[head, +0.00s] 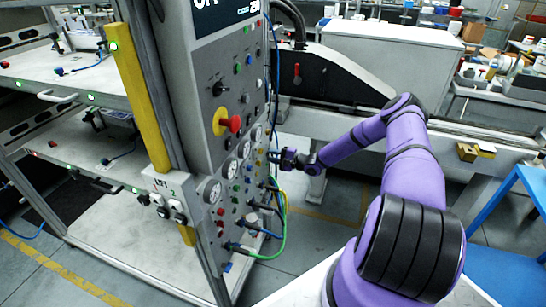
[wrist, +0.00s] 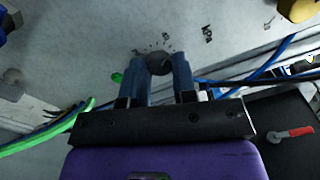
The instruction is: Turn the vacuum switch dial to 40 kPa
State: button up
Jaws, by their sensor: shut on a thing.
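A small dark round dial (wrist: 158,63) sits on the grey panel, with small markings around its upper side in the wrist view. My gripper (wrist: 160,72) has its two blue fingers on either side of the dial, shut on it. In the head view my gripper (head: 274,157) reaches the right part of the control panel (head: 205,100) from the right. The dial is hidden behind my gripper there. The scale markings are too small and blurred to read, so I cannot tell the dial's setting.
The panel carries a red knob on a yellow base (head: 233,124), several gauges and small buttons. Green hoses (head: 283,225) and blue hoses hang close below my gripper. A yellow post (head: 140,95) and shelves stand left. A blue stool (head: 505,240) stands at the right.

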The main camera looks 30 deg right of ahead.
jog(key=shift+n, duration=0.8)
jog(key=o, duration=0.9)
jog(key=shift+o, duration=0.2)
jog(key=shift+d, duration=0.1)
jog(key=v, duration=1)
jog(key=shift+s+d, duration=0.2)
jog(key=shift+s, duration=0.15)
